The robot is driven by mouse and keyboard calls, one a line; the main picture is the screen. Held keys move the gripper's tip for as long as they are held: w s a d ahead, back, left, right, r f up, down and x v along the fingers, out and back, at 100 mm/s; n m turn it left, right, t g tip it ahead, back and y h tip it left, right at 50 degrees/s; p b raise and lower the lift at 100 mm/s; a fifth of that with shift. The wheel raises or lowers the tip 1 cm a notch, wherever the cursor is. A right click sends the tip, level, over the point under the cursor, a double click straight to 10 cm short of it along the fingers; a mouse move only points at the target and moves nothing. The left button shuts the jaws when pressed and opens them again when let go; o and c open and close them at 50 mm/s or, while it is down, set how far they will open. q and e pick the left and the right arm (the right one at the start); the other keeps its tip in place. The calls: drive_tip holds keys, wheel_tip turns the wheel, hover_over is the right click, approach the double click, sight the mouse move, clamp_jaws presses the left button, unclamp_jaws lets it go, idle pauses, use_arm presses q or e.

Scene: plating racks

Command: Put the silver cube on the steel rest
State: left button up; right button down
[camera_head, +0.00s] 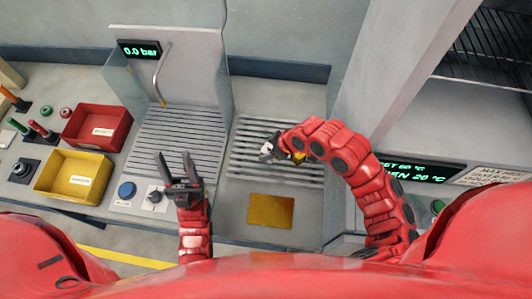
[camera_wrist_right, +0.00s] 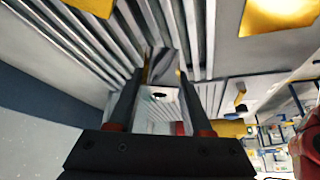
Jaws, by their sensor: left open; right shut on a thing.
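My right gripper (camera_head: 268,152) is over the right slatted steel rack (camera_head: 250,170), its arm curling in from the right. It is shut on a small shiny piece, which I take for the silver cube; in the right wrist view the mirror-like cube (camera_wrist_right: 163,65) sits between the two dark fingers. The slats show close behind it; I cannot tell whether it touches them. Which slatted surface is the steel rest is not clear. My left gripper (camera_head: 178,168) is open and empty, fingers pointing up, in front of the left slatted rack (camera_head: 180,140).
A brass-coloured plate (camera_head: 270,210) lies in front of the right rack. A bent spout (camera_head: 160,75) stands over the left rack. A red bin (camera_head: 97,128) and a yellow bin (camera_head: 73,176) are at the left. An upright grey post (camera_head: 375,75) stands right of the rack.

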sight(266, 151)
drive_tip(key=shift+w+a+b, duration=0.25)
drive_tip(key=shift+w+b, duration=0.05)
drive_tip(key=shift+w, duration=0.5)
drive_tip(key=shift+w+a+f, duration=0.1)
drive_tip(key=shift+w, duration=0.1)
drive_tip(key=f+b, duration=0.2)
drive_tip(key=f, duration=0.1)
drive_tip(key=shift+w+f+b, duration=0.2)
drive_tip(key=shift+f+b, duration=0.1)
drive_tip(key=shift+b, duration=0.1)
drive_tip(key=shift+r, duration=0.15)
drive_tip(key=shift+c, duration=1.6)
unclamp_jaws()
